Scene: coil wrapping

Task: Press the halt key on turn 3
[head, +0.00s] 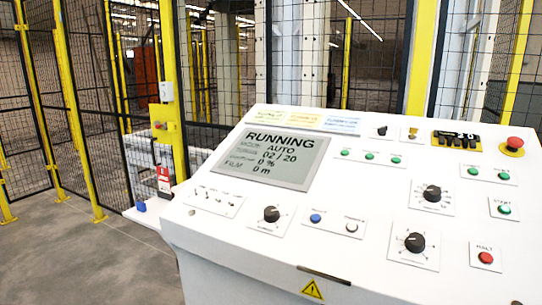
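The halt key (486,257) is a round red button on a small white plate labelled HALT, at the lower right of the white control panel (385,190). The screen (271,157) on the panel reads RUNNING, AUTO, 02 / 20, 0 % and 0 m; its smaller labels are hard to read. A green START button (504,209) sits above the halt key. Neither of my grippers is in view, and nothing covers the halt key.
A red mushroom button (515,143) on yellow stands at the panel's upper right, beside a black counter (457,141). Black knobs (415,242) and blue and white buttons (316,218) lie left of the halt key. Yellow-post mesh fencing (90,120) stands behind; floor at left is clear.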

